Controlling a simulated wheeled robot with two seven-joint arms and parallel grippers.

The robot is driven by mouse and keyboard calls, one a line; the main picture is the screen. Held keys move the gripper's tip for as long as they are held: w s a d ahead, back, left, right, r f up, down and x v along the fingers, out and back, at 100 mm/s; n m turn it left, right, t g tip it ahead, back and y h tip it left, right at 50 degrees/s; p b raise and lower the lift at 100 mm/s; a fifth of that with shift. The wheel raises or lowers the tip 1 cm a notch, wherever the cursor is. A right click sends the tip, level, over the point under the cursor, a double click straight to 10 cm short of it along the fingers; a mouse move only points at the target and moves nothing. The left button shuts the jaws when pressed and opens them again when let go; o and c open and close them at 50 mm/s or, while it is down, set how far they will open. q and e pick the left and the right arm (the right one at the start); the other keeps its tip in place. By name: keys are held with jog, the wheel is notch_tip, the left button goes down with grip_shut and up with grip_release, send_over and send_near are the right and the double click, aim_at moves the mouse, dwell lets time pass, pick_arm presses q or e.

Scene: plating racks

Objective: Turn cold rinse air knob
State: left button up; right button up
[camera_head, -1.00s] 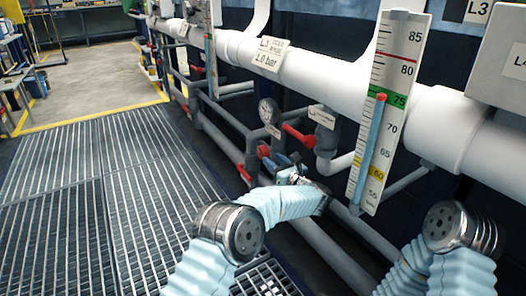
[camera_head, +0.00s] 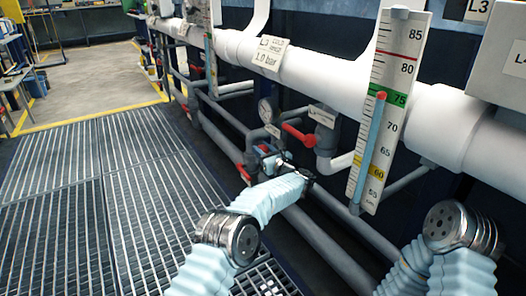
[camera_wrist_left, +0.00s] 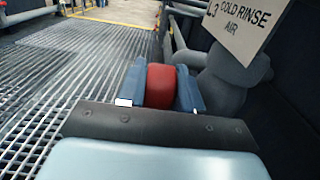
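The cold rinse air knob, a red handle (camera_wrist_left: 160,86), sits between the two blue fingers of my left gripper (camera_wrist_left: 160,90) in the left wrist view. Red fills the space between the fingers with no clear gap on either side, so I cannot tell whether they press on it or only stand around it. A white tag (camera_wrist_left: 243,22) reading L3 COLD RINSE AIR hangs beside it. In the head view my left gripper (camera_head: 268,158) is at the valves below the large white pipe, largely covering the knob. My right gripper is out of view.
A tall scale (camera_head: 390,105) stands to the right. A grey pipe (camera_head: 325,245) runs below. The grating floor (camera_head: 80,190) at left is clear.

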pick_arm(q)
jog(key=shift+c, duration=1.1)
jog(key=shift+f, duration=0.1)
jog(key=shift+b, duration=0.35)
jog(key=shift+f+t+y+b, duration=0.1)
jog(key=shift+t+y+b, duration=0.2)
jog(key=shift+t+y, duration=0.3)
jog(key=t+y, duration=0.2)
jog(key=t, duration=0.2)
jog(key=shift+s+y, duration=0.1)
jog(key=shift+y, duration=0.2)
jog(key=shift+d+t, duration=0.1)
jog(key=shift+t, duration=0.2)
jog(key=o, duration=0.7)
